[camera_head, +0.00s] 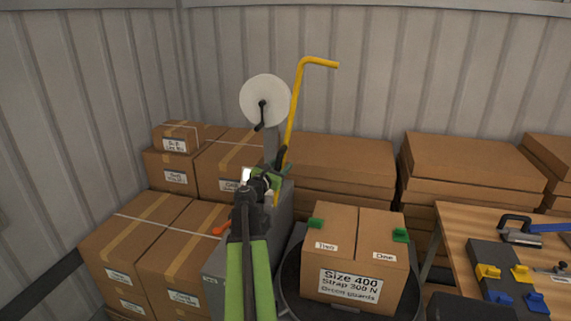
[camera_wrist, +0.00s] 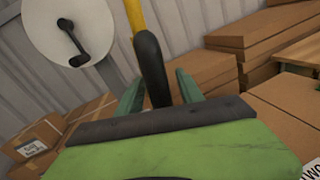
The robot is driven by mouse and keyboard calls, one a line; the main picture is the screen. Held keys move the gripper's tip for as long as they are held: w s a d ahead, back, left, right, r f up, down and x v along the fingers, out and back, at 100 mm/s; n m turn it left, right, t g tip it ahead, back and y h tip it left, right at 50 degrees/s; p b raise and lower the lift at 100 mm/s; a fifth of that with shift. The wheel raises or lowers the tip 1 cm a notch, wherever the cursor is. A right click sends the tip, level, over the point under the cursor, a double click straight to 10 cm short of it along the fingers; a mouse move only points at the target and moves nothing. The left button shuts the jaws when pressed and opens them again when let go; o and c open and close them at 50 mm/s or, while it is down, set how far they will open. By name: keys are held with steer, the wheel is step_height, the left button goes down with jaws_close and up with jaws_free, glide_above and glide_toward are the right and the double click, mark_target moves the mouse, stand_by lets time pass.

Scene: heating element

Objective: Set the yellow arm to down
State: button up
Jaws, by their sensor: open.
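The yellow arm (camera_head: 293,110) stands raised and nearly upright, with its bent top pointing right. Its lower part is partly hidden behind my arm. In the wrist view, a short stretch of yellow (camera_wrist: 134,14) shows at the top, above a curved black grip (camera_wrist: 152,68). My gripper (camera_head: 273,172) is at the grip, low on the yellow arm. In the wrist view, my gripper's green fingers (camera_wrist: 159,90) are open, one on each side of the black grip. I cannot tell whether either finger touches it.
A white reel (camera_head: 265,101) with a black crank is behind left of the arm. An orange-red knob (camera_head: 221,230) is left of my arm. A labelled box (camera_head: 355,255) stands on the right. Stacked cartons line the wall. A wooden workbench (camera_head: 464,222) is at far right.

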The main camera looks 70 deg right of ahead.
jaws_close()
stand_by(0.3)
steer(key=shift+d, duration=0.1)
stand_by(1.0)
